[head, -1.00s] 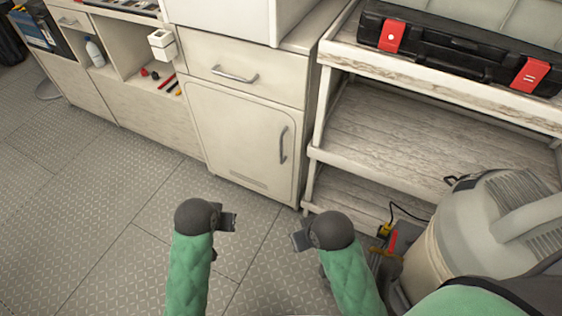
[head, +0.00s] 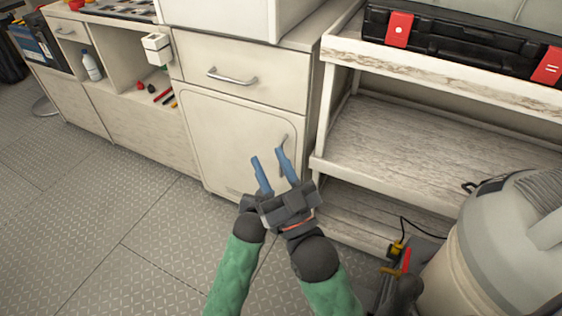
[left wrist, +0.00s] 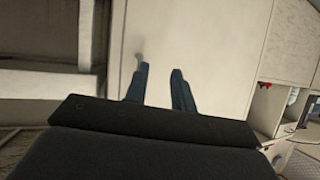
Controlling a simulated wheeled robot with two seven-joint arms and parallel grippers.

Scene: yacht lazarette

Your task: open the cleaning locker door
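The cleaning locker door (head: 215,135) is a cream panel below a drawer, and it looks closed. Its vertical bar handle (head: 285,141) is at the door's right side, its lower part hidden by a blue fingertip in the head view. In the left wrist view my left gripper (left wrist: 160,67) is open and empty, facing a pale panel (left wrist: 185,30).
A drawer with a bar handle (head: 232,78) is above the door. White shelves (head: 400,140) with a black and red case (head: 460,45) stand at the right. A grey and beige vacuum-like drum (head: 490,250) is at lower right.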

